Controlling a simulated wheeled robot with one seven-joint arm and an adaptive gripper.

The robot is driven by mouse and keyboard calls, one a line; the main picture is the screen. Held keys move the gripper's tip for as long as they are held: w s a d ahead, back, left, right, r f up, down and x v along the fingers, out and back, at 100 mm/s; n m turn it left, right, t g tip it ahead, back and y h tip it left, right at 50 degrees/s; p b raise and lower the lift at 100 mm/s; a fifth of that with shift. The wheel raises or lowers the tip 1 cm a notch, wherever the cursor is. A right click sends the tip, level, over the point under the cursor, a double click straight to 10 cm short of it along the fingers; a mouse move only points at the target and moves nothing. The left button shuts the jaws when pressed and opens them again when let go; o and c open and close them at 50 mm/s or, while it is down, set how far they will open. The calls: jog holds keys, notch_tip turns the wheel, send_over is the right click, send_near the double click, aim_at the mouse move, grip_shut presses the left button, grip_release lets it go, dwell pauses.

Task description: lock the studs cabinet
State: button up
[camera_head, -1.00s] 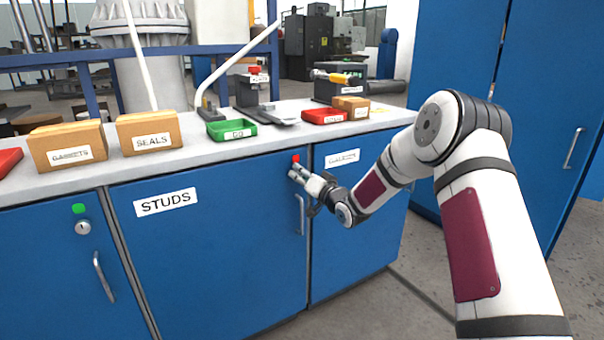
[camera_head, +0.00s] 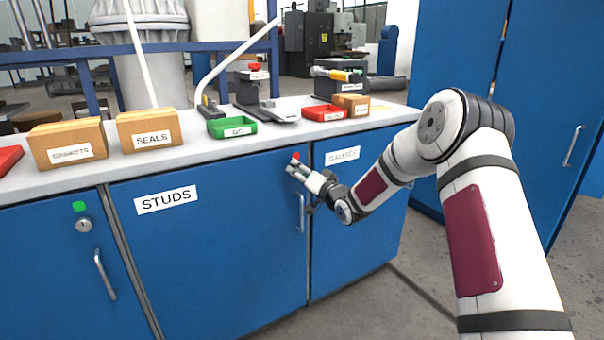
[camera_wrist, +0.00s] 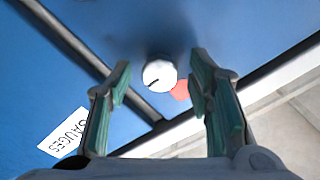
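The studs cabinet (camera_head: 210,240) is a blue door labelled STUDS under the grey worktop, with a vertical handle (camera_head: 300,212) near its right edge. A red marker (camera_head: 295,156) shows at its upper right corner; it also shows in the wrist view (camera_wrist: 181,91). Beside it in the wrist view is a round, pale lock (camera_wrist: 160,76) with a dark slanted slot. My gripper (camera_head: 297,170) is at that corner, its fingers pointing at the door. In the wrist view my gripper (camera_wrist: 160,88) is open, with the lock between and beyond its fingertips. In the head view the gripper hides the lock.
The gauges cabinet (camera_head: 350,220) adjoins on the right. A left cabinet has a green marker (camera_head: 79,206) and a keyed lock (camera_head: 84,225). Boxes and trays, including a green tray (camera_head: 232,128) and a red tray (camera_head: 325,114), stand on the worktop (camera_head: 200,146) above.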

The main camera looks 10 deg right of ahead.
jog(key=shift+s, duration=0.1)
jog(key=v, duration=1.2)
